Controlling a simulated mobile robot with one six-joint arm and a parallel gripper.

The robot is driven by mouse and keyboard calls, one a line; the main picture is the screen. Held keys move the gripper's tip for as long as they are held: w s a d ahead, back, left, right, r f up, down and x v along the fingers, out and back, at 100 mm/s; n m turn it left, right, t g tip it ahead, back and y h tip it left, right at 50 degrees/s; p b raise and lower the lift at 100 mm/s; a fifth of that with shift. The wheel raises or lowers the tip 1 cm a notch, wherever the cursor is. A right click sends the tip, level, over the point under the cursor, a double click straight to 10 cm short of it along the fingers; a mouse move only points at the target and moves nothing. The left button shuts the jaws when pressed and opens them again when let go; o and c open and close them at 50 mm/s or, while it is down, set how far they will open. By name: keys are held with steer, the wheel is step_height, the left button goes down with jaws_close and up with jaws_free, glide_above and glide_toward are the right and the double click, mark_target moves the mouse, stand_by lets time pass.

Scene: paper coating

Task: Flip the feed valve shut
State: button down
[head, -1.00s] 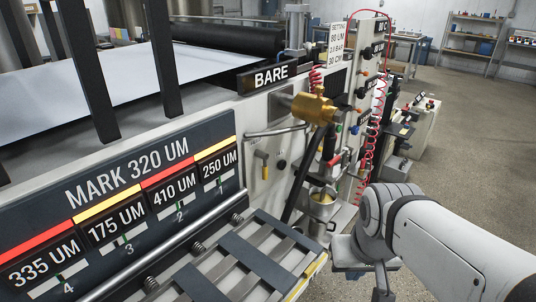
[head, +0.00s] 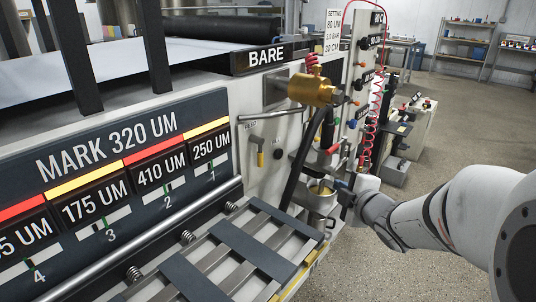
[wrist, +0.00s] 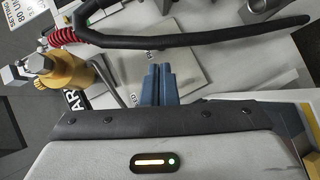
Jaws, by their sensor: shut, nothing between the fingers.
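A small lever with a yellow grip (head: 260,158) hangs down on the pale front panel, under a small label I cannot read surely; it looks like the feed valve. In the head view my gripper (head: 344,197) is to the right of this lever, beside the metal cup (head: 319,198) and apart from the lever. In the wrist view the blue fingers of my gripper (wrist: 160,84) are together and empty, pointing toward the panel (wrist: 192,68). The yellow lever is not clearly seen there; the fingers may hide it.
A brass fitting (head: 312,90) with a black hose (head: 303,160) stands out from the panel between lever and gripper. A red-gripped handle (head: 332,149) sits above the cup. A bent grey bar (head: 270,114) is above the lever. A slatted rack (head: 250,250) lies below.

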steer(key=s+a+f+n+g+y+b, duration=0.2)
steer(key=a+n+y, duration=0.4)
steer(key=n+y, duration=0.3)
steer(key=shift+s+f+n+y+b, duration=0.35)
steer(key=shift+s+n+b, duration=0.1)
steer(key=shift+s, duration=0.5)
steer(key=shift+a, duration=0.1)
steer(key=w+d+p+x, duration=0.1)
steer(key=x, duration=0.9)
steer(key=w+d+p+x, duration=0.1)
steer(key=w+x, duration=0.1)
steer(key=x, duration=0.9)
steer(key=shift+d+f, duration=0.2)
steer(key=shift+d, duration=0.1)
